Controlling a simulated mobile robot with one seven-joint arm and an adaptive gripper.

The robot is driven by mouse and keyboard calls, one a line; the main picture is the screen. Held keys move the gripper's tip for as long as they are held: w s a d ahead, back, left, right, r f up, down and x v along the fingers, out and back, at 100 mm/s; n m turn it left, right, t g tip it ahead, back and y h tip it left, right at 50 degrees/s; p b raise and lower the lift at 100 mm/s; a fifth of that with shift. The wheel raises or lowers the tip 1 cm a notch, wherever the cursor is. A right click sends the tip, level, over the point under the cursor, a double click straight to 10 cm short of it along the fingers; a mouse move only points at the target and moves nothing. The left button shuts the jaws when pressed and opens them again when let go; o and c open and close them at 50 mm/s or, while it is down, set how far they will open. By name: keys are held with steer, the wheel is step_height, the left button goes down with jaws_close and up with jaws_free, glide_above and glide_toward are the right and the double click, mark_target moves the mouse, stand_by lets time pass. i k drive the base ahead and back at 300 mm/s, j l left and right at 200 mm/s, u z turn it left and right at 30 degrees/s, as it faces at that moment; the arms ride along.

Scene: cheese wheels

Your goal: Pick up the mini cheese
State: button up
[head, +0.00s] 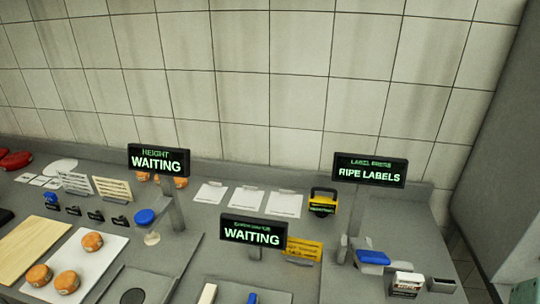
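Three small orange-brown round cheeses lie on a white board (105,262) at the lower left: a back one (92,241), a front left one (39,276) and a front right one (67,282). The two front ones sit close together. More orange-brown round things (181,182) show partly behind the HEIGHT display, which hides much of them. Nothing visible marks which one is the mini cheese. My gripper is not in view.
A display reading HEIGHT WAITING (159,160), another reading WAITING (253,231) and one reading RIPE LABELS (370,170) stand on posts along the grey counter. A wooden board (30,245) lies far left. A blue-topped tool (145,217) stands behind the white board.

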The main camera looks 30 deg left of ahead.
mark_target(66, 282)
steer(key=u, duration=3)
steer(key=z, duration=0.4)
steer(key=i+j+z, duration=0.15)
steer(key=z, duration=0.25)
steer(key=i+j+z, duration=0.1)
steer(key=z, duration=0.3)
steer(key=i+j+z, duration=0.15)
steer(key=j, duration=0.2)
steer(key=j+z, duration=0.2)
steer(key=j, duration=0.2)
steer(key=i+j, duration=0.1)
steer(key=j, duration=0.25)
steer(key=i+j, duration=0.1)
steer(key=j, duration=0.2)
